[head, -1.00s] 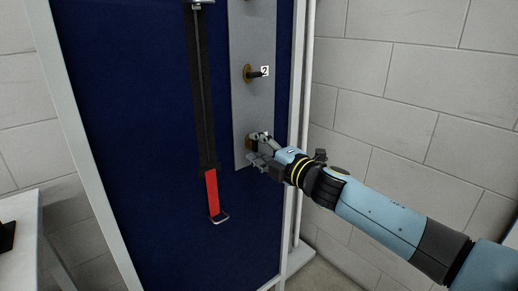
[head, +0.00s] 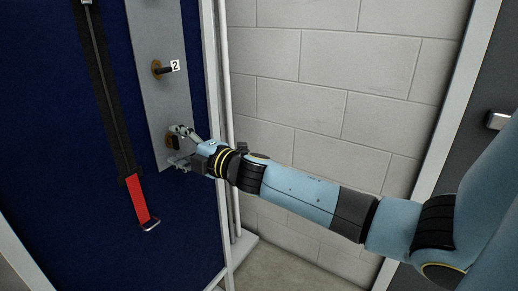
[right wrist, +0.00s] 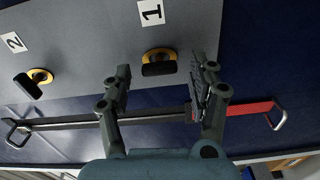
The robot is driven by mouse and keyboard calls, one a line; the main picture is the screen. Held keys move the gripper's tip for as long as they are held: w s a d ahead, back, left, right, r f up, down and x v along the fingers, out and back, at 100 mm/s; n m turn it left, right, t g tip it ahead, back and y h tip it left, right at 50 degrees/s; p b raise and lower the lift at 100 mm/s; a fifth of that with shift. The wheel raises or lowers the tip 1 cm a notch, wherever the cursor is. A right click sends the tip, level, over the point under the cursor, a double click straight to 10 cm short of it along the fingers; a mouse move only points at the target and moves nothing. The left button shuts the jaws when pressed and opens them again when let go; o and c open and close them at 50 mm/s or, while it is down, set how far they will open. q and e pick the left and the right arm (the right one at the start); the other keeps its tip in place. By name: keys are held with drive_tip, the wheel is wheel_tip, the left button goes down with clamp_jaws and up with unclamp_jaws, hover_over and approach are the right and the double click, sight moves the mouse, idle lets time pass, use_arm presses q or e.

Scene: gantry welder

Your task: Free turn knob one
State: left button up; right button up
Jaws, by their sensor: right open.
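Knob one (right wrist: 159,66) is a dark bar on a yellow-orange round base, under a label "1" (right wrist: 151,11) on a grey plate. In the right wrist view it lies between and just beyond my right gripper's (right wrist: 163,78) open fingers, with no contact visible. In the head view my right gripper (head: 178,147) is at the lower part of the plate, its fingers apart around the knob (head: 173,142); the fingers partly hide it. My left gripper is not in view.
A second knob (head: 160,70) with label "2" (head: 175,66) sits higher on the grey plate (head: 152,40). A black strap (head: 115,100) with a red end (head: 140,200) and metal loop hangs left of the plate on the blue panel (head: 55,150). A white pipe (head: 226,100) and block wall (head: 320,80) stand to the right.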

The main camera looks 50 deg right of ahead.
drive_tip(key=m, duration=0.3)
drive_tip(key=shift+r+m+p, duration=0.15)
drive_tip(key=shift+m+p, duration=0.15)
drive_tip(key=m, duration=0.5)
drive_tip(key=shift+d+m+p, duration=0.1)
drive_tip(key=shift+m+p, duration=0.2)
drive_tip(key=m, duration=0.7)
drive_tip(key=shift+d+m, duration=0.1)
drive_tip(key=shift+m, duration=0.2)
drive_tip(key=s+b, duration=0.3)
drive_tip(key=shift+s+d+f, duration=0.25)
drive_tip(key=shift+s+f, duration=0.05)
drive_tip(key=shift+f, duration=0.1)
drive_tip(key=b, duration=0.9)
approach(179, 145)
drive_tip(key=s, duration=0.2)
drive_tip(key=s+d+f+g+h, duration=0.1)
drive_tip(key=s+d+f+g, duration=0.1)
drive_tip(key=f, duration=0.8)
drive_tip(key=s+d+f+m+g+h+b, duration=0.1)
drive_tip(key=d+f, duration=0.4)
drive_tip(key=f, duration=0.6)
drive_tip(key=s+d+f+g+h, duration=0.2)
drive_tip(key=s+d+f+g, duration=0.2)
drive_tip(key=f, duration=0.6)
drive_tip(key=shift+s+d+f+m+h, duration=0.2)
drive_tip(key=shift+s+d+m+h, duration=0.15)
drive_tip(key=shift+s, duration=0.2)
drive_tip(key=shift+a, duration=0.15)
